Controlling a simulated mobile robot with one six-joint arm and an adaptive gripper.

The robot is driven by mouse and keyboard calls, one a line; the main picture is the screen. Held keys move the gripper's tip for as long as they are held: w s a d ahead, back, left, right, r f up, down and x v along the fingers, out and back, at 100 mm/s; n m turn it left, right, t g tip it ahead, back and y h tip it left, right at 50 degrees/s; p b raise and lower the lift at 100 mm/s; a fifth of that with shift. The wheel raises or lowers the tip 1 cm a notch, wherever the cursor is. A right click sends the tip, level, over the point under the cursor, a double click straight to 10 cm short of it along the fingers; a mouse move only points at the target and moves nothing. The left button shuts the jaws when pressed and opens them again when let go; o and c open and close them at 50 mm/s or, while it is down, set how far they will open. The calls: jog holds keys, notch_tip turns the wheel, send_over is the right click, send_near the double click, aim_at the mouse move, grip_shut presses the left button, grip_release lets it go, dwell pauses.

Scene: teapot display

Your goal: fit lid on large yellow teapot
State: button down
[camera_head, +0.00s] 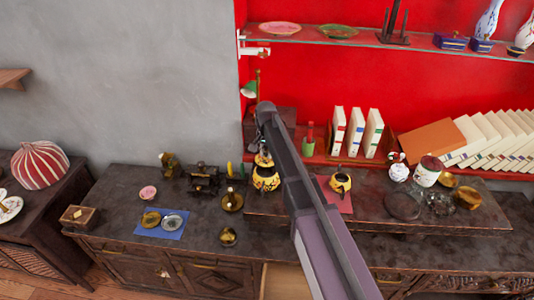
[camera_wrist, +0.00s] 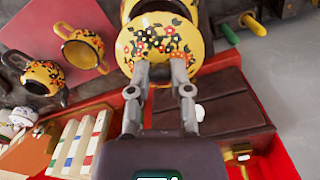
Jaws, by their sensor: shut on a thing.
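The lid (camera_wrist: 158,46) is yellow with a red and black floral pattern and fills the top middle of the wrist view. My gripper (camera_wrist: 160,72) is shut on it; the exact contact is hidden. The large yellow teapot (camera_head: 266,182) has a dark floral pattern and stands on the cabinet in the head view, left of my arm. The lid (camera_head: 263,158) shows just above its top there, below my gripper. Part of the teapot (camera_wrist: 160,9) shows behind the lid in the wrist view. I cannot tell whether lid and teapot touch.
A smaller yellow pot (camera_head: 341,183) stands on a red cloth to the right. A brass candle holder (camera_head: 231,201) is close on the teapot's left. White books (camera_head: 355,132) stand behind on the right. A dark box (camera_wrist: 207,103) lies beside my gripper in the wrist view.

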jog(key=shift+f+b, duration=2.2)
jog(key=shift+f, duration=0.25)
jog(key=shift+f+b, duration=0.35)
jog(key=shift+c, duration=2.4)
grip_release()
jog(key=shift+r, duration=0.1)
